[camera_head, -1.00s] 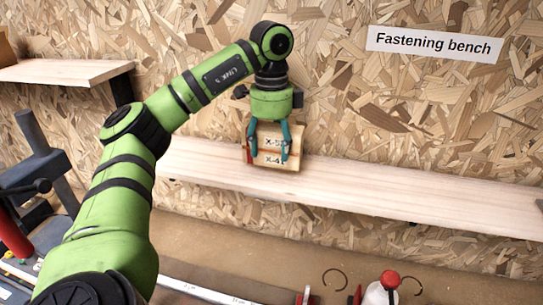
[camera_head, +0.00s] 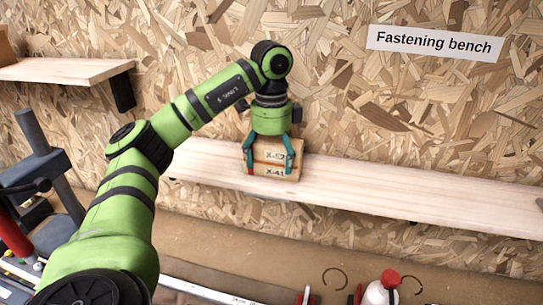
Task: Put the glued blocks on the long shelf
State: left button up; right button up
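The glued blocks (camera_head: 275,163), a pale wooden stack marked X-52 above X-41, stand upright on the long shelf (camera_head: 400,201), left of its middle, and appear to rest on it. A little red shows at their left edge. My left gripper (camera_head: 269,169) is above them and pointing down, with one teal finger at the left edge and the other in front of the right part. The fingers look spread and loose around the blocks, though contact on the far side is hidden. My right gripper is not in view.
The long shelf is bare to the right of the blocks. A chipboard wall with a "Fastening bench" sign (camera_head: 434,44) stands behind. A short shelf (camera_head: 60,70) is at upper left. Below are a grey machine (camera_head: 45,160) and a white bottle with a red cap (camera_head: 382,289).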

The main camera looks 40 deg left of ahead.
pick_arm(q)
jog(key=shift+r, duration=0.1)
jog(key=shift+r, duration=6.05)
